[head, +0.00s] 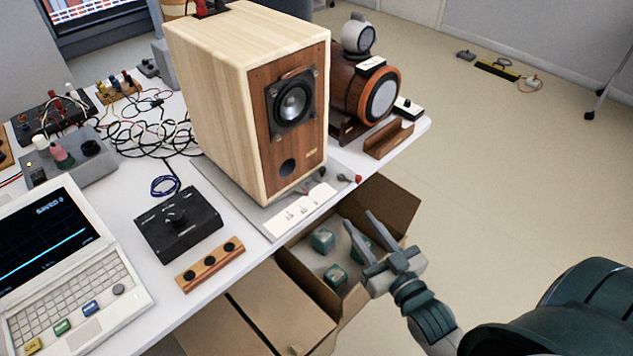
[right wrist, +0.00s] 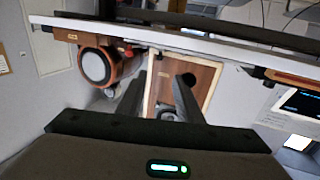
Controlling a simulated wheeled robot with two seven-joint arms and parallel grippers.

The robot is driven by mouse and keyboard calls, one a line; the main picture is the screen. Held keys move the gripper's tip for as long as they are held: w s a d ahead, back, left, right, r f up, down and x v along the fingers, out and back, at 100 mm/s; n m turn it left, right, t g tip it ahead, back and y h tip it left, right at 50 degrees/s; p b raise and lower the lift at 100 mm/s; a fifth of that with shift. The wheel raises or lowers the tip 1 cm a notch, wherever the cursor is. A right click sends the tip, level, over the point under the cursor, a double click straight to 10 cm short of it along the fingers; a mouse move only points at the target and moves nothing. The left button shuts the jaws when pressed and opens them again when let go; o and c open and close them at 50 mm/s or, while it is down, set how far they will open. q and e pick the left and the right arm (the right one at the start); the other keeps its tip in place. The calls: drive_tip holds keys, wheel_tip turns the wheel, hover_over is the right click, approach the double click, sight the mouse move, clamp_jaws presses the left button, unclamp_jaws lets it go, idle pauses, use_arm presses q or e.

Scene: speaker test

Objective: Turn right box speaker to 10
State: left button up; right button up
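The box speaker (head: 290,130), pale wood with a brown front, stands upright on a grey plate (head: 222,187) at the table's edge. A white label strip (head: 300,210) with small marks lies at the plate's front; I cannot read the marks clearly. The speaker front also shows in the right wrist view (right wrist: 203,76), which looks upside down. My right gripper (head: 358,217) is open and empty, in front of and below the plate, above an open carton; its fingers also show in the right wrist view (right wrist: 158,88). My left gripper is out of view.
A round orange-rimmed speaker (head: 381,98) stands behind to the right. A black knob box (head: 180,228), a wooden strip with knobs (head: 210,265) and a laptop (head: 60,270) are on the left. An open carton (head: 385,190) holds green blocks below the table edge.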

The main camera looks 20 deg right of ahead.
sight(324, 173)
drive_tip(key=shift+w, duration=0.1)
idle(0.3)
